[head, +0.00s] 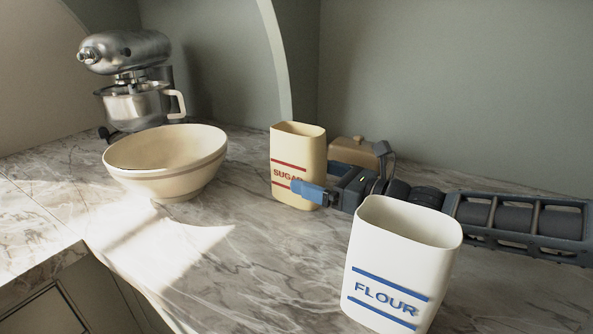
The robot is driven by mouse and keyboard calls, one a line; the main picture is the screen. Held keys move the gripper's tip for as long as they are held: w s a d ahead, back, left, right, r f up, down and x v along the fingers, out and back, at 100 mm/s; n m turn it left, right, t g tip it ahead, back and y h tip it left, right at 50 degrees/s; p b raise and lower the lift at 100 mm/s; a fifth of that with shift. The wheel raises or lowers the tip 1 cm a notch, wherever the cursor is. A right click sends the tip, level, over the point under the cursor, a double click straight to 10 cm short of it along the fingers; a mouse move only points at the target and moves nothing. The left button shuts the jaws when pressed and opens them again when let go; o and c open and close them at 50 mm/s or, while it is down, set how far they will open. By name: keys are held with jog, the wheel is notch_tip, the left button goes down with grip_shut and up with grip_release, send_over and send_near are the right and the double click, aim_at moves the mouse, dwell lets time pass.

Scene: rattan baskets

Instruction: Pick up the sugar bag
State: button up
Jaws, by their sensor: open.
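The sugar bag (298,150) is a cream, open-topped container with red stripes and the word SUGAR. It stands upright on the marble counter. My gripper (318,178) reaches in from the right and is open at the container's right side. Its near blue fingertip lies across the lower front, covering part of the lettering. The far finger passes behind the container and its tip is hidden. I cannot tell whether either finger touches it.
A white FLOUR container (400,260) stands close in front of my arm. A cream bowl (165,175) and a stand mixer (130,85) are at the left. A tan knobbed object (352,152) sits behind my gripper. The counter's middle front (260,270) is clear.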

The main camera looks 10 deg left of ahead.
aim_at(304, 170)
jog(key=shift+x, duration=1.8)
jog(key=shift+w+d, duration=0.1)
jog(key=shift+w, duration=0.05)
jog(key=shift+c, duration=0.5)
jog(key=c, duration=1.3)
jog(key=shift+r, duration=0.1)
jog(key=shift+c, duration=0.6)
